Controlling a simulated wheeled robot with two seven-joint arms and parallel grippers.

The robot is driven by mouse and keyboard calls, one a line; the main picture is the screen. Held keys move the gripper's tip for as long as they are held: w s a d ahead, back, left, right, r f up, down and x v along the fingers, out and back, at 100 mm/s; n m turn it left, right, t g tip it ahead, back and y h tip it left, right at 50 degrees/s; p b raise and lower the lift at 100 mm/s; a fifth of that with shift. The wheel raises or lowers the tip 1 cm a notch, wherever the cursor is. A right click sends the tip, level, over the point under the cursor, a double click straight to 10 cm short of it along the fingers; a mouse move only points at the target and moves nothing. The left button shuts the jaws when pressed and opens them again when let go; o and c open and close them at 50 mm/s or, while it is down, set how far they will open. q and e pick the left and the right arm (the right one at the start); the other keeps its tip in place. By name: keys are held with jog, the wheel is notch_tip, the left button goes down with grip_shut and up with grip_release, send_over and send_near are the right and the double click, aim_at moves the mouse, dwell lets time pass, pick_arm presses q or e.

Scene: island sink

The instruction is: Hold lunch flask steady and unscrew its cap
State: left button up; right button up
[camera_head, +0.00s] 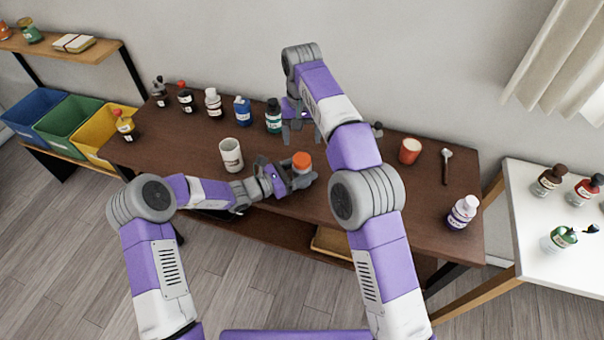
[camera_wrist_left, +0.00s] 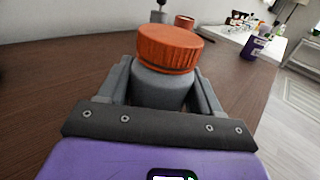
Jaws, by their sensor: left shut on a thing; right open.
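The lunch flask has a grey body (camera_wrist_left: 163,85) and a ribbed orange cap (camera_head: 302,160). The flask stands upright on the brown table, and its cap sits on top, also seen in the left wrist view (camera_wrist_left: 168,48). My left gripper (camera_head: 298,178) is shut on the flask's body, with a finger on either side below the cap. My right gripper (camera_head: 302,130) is open and empty, behind the flask in the head view and apart from the cap. My right arm partly hides the table behind it.
A white mug (camera_head: 231,156) stands left of the flask. Several bottles, including a teal one (camera_head: 273,117) and a blue one (camera_head: 242,111), line the table's back. A red cup (camera_head: 409,151), a spoon (camera_head: 446,166) and a white-and-purple bottle (camera_head: 462,212) are to the right.

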aim_at(302, 158)
pick_arm(q)
grip_shut()
pick_arm(e)
jog(key=m, duration=0.3)
jog(key=shift+m, duration=0.4)
jog(key=m, duration=0.3)
jog(key=shift+m, duration=0.4)
jog(key=m, duration=0.5)
jog(key=shift+m, duration=0.3)
jog(key=m, duration=0.3)
jog(key=shift+m, duration=0.3)
jog(key=m, duration=0.3)
jog(key=shift+m, duration=0.4)
jog(key=m, duration=0.6)
jog(key=shift+f+m, duration=0.2)
jog(key=shift+m, duration=0.1)
jog(key=shift+f, duration=3.8)
